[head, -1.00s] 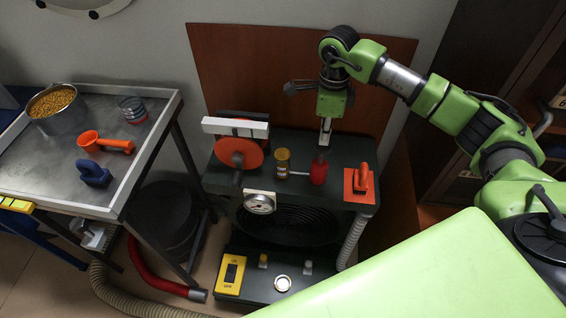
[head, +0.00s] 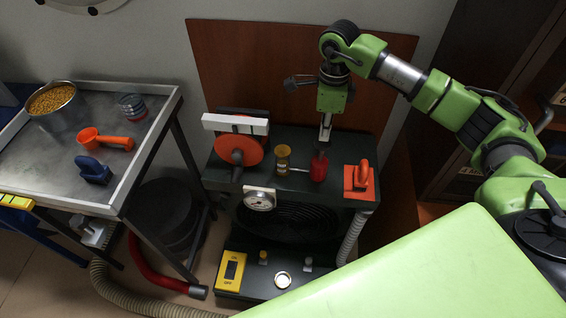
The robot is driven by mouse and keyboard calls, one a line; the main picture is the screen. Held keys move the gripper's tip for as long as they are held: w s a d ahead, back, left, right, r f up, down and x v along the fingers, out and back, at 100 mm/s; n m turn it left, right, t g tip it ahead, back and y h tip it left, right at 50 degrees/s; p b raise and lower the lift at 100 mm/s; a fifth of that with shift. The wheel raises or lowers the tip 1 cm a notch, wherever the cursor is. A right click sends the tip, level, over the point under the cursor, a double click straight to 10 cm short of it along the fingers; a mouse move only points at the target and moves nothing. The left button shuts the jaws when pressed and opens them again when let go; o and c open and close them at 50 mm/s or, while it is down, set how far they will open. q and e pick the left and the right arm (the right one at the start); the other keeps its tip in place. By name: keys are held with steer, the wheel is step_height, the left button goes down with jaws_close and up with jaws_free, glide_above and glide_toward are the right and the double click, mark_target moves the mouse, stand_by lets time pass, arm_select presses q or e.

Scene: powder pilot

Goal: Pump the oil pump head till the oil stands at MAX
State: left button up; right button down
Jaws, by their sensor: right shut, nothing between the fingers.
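The red oil pump head (head: 319,167) stands on the dark bench top, right of centre. My right gripper (head: 325,140) points down just above it, shut and empty. Whether the fingertips touch its top is hard to tell. A small amber oil glass (head: 283,160) stands to the left of the pump head, joined to it by a thin pale pipe. The oil level and any MAX mark are too small to read. My left gripper is not in view.
An orange disc (head: 239,149) with a dark handle stands left of the glass, above a round gauge (head: 260,199). An orange plate with a handle (head: 360,179) is at right. A yellow switch box (head: 230,271) sits below. A steel side table (head: 130,180) stands at left.

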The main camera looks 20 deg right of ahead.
mark_target(323, 143)
steer(key=shift+s+f+b, duration=0.1)
steer(key=shift+f+b, duration=1.45)
steer(key=shift+f, duration=0.55)
steer(key=shift+r, duration=0.15)
steer(key=shift+r+p, duration=1.55)
steer(key=shift+r, duration=0.8)
steer(key=shift+f, duration=0.15)
